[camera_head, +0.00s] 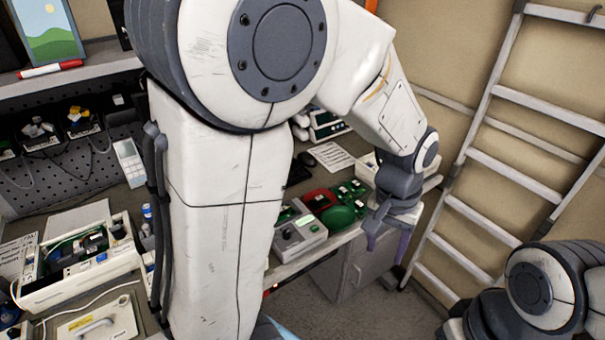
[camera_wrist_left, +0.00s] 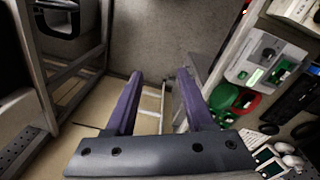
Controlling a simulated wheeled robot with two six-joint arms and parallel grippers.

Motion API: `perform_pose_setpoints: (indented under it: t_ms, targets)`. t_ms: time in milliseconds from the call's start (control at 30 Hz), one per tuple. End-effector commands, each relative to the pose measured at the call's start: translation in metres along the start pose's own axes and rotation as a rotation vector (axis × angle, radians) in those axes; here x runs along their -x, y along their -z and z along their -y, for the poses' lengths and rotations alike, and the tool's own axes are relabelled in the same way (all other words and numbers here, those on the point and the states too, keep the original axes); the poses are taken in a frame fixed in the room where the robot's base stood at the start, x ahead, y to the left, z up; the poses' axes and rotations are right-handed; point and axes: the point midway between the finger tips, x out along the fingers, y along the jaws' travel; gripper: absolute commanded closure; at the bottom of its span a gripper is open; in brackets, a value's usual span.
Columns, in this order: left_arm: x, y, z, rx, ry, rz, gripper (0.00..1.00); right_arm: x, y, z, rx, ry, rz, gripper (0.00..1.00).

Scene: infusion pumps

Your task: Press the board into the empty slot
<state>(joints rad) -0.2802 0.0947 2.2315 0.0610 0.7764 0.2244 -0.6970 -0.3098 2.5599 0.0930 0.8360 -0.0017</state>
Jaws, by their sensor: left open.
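My left gripper (camera_head: 387,248) hangs open and empty beyond the right end of the bench, pointing down, to the right of the green dish. In the left wrist view its two purple fingers (camera_wrist_left: 160,76) are spread with nothing between them, over the floor. An opened white pump housing (camera_head: 85,262) lies on the bench at the far left, with dark and green parts inside. I cannot make out an empty slot in it. Small green pieces lie at a red tray (camera_head: 319,199) and a green dish (camera_head: 338,218); I cannot tell which is the board. My right gripper is out of view.
A grey tester (camera_head: 299,236) with a lit screen stands at the bench front; it also shows in the left wrist view (camera_wrist_left: 256,60). A ladder (camera_head: 500,170) leans on the right wall. My left arm hides the bench middle. A white cover (camera_head: 97,322) lies at lower left.

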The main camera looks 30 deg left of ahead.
Motion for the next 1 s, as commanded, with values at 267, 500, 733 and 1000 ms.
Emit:
perform_pose_setpoints:
  t_ms: [267,500,733,1000]
  targets:
    - [-0.038,0.12,0.19,0.733,0.043,0.002,0.46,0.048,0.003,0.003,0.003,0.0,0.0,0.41]
    - [-0.081,0.12,0.314,1.101,0.059,-0.004,0.46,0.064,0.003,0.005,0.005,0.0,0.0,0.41]
    - [-0.098,0.113,0.346,1.195,0.062,-0.007,0.46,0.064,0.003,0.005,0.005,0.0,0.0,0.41]
    - [-0.122,0.113,0.346,1.193,0.062,-0.006,0.46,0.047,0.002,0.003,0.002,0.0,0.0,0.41]
